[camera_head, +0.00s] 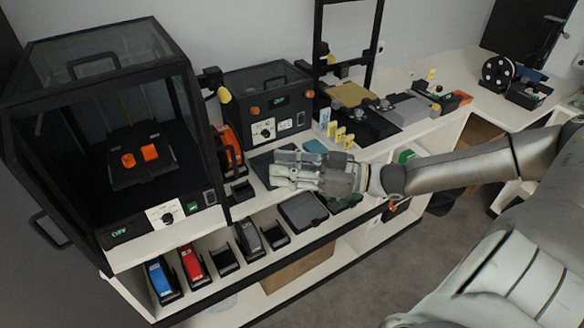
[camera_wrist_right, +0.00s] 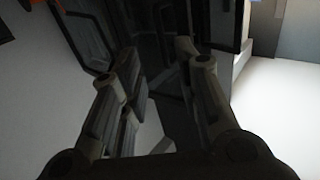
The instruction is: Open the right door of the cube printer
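The cube printer (camera_head: 110,225) is the large black box with clear panels at the left of the head view. Orange parts (camera_head: 140,157) lie on the dark bed inside it. A black handle (camera_head: 48,232) sticks out at its lower left front. I cannot clearly make out its right door or how far it stands open. My right gripper (camera_head: 278,168) is to the right of the printer, apart from it, above the counter. In the right wrist view its two fingers (camera_wrist_right: 158,60) are spread with nothing held between them; dark framed shapes lie beyond. My left gripper is out of view.
A smaller black machine (camera_head: 268,100) stands behind my right gripper. The shelf below holds blue (camera_head: 160,278) and red (camera_head: 192,264) cartridges and dark trays.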

